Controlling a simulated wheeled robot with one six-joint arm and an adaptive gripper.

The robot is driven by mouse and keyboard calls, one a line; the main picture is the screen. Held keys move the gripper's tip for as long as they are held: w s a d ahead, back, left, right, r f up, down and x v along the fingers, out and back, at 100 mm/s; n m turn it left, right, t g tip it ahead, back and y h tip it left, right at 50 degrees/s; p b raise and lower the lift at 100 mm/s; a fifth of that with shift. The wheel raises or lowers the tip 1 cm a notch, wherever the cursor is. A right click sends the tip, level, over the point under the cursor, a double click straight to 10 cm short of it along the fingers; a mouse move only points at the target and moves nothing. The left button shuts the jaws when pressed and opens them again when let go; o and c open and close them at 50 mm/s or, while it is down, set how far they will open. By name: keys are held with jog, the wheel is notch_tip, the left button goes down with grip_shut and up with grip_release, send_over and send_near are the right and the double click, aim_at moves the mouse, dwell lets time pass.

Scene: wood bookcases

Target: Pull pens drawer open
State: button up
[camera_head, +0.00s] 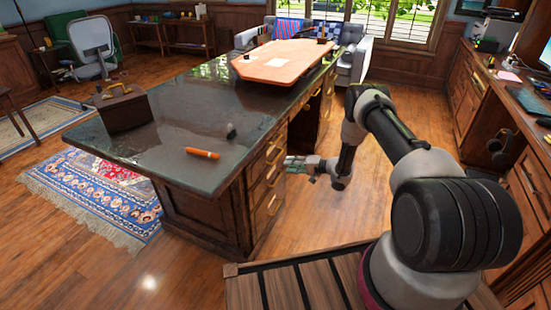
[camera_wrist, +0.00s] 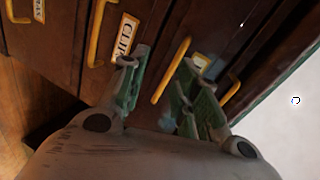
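The desk's drawer column (camera_head: 265,185) has several drawers with brass-yellow handles, all looking shut. In the wrist view, the drawer fronts appear tilted. One label (camera_wrist: 122,38) reads like "CLIPS" beside a yellow handle (camera_wrist: 103,35). Another yellow handle (camera_wrist: 171,72) shows between my fingers, and a label (camera_wrist: 201,62) beside it is partly hidden by a finger and unreadable. I cannot tell which label says pens. My gripper (camera_wrist: 164,62) is open, its green-grey fingers on both sides of that handle; contact is not clear. It also shows beside the drawers in the head view (camera_head: 292,163).
The dark desktop (camera_head: 170,125) carries an orange marker-like object (camera_head: 202,153), a brown box (camera_head: 124,107) and an orange board (camera_head: 285,61). Wood floor (camera_head: 340,215) is open on the drawer side. A cabinet run (camera_head: 490,110) stands at right.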

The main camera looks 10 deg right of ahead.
aim_at(275, 160)
jog(key=shift+m+y, duration=0.4)
jog(key=shift+m, duration=0.4)
jog(key=w+a, duration=0.1)
jog(key=a, duration=0.1)
jog(key=w+a, duration=0.3)
jog(key=a, duration=0.1)
jog(key=shift+w+a+r, duration=0.1)
jog(key=shift+w+a, duration=0.1)
jog(key=shift+a, duration=0.15)
grip_shut()
